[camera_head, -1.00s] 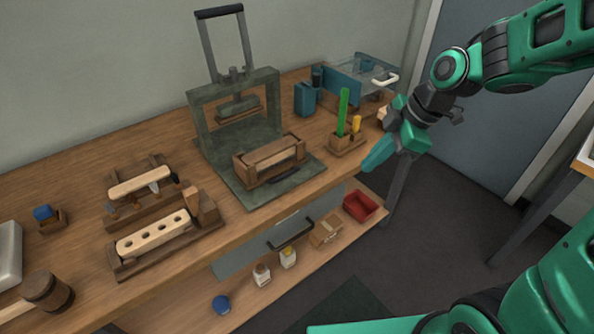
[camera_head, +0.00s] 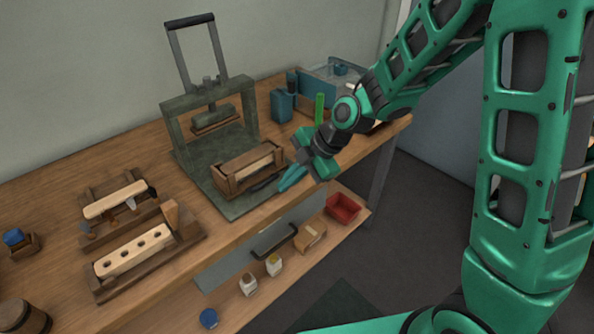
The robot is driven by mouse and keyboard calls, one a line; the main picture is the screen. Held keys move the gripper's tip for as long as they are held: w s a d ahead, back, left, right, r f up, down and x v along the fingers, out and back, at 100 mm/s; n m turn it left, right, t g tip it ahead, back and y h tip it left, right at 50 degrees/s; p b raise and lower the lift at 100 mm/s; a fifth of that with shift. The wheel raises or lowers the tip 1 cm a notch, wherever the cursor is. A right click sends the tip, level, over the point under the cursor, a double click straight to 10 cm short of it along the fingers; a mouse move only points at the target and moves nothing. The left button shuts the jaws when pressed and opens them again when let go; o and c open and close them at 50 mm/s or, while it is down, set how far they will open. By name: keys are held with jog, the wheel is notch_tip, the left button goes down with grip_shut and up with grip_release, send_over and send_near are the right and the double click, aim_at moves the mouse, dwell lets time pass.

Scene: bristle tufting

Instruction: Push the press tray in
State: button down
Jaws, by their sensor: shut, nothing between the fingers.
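The press (camera_head: 168,118) is a dark green-grey frame with a raised black-handled lever, standing on the wooden bench. Its tray (camera_head: 222,187) is a wooden box with a pale block inside. It sits on the front part of the press base, pulled out from under the press head (camera_head: 212,118). My gripper (camera_head: 284,188) is shut and empty. Its teal fingers point down and left, close to the tray's front right side, by the dark handle at the base's front edge. I cannot tell whether they touch it. My arm comes in from the upper right.
On the bench's left lie a drilled wooden block in a fixture (camera_head: 133,251) and a rack with a handle (camera_head: 114,199). Blue containers (camera_head: 282,105) and a green stick (camera_head: 319,107) stand behind my gripper. A red bin (camera_head: 342,208) and jars are on the lower shelf.

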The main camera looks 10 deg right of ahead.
jog(key=shift+w+a+f, duration=0.35)
jog(key=shift+w+a, duration=0.25)
jog(key=shift+w, duration=0.25)
jog(key=shift+w+a+f, duration=0.3)
jog(key=shift+w+a, duration=0.3)
jog(key=shift+w, duration=0.2)
